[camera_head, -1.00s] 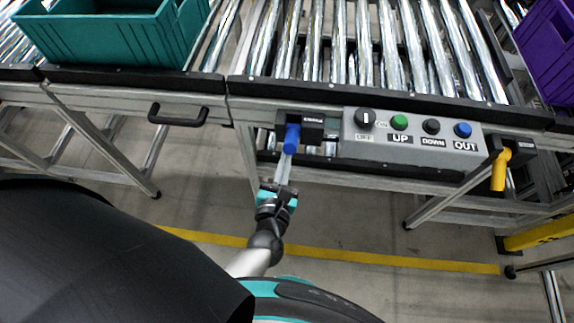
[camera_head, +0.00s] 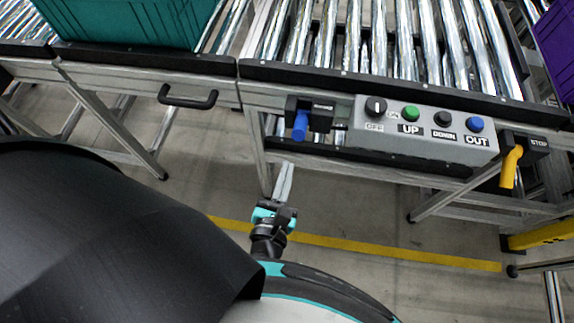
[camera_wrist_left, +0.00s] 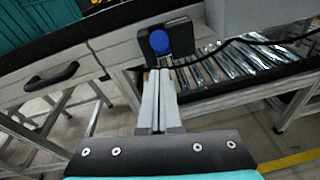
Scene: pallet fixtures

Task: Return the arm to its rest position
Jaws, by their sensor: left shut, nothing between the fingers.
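My left gripper (camera_head: 283,181) is in front of the conveyor, below the blue handle (camera_head: 300,126) and apart from it. Its two fingers are together with nothing between them. In the left wrist view the shut fingers (camera_wrist_left: 158,100) point toward the conveyor frame, and the blue handle (camera_wrist_left: 159,41) shows just beyond their tips. The blue handle hangs down from its black housing. My right gripper is in neither view.
A grey control panel (camera_head: 370,144) with a switch and several buttons sits right of the blue handle. A yellow handle (camera_head: 511,166) is farther right. A teal crate (camera_head: 135,25) stands at upper left, a purple crate (camera_head: 556,50) at upper right. Floor below is open.

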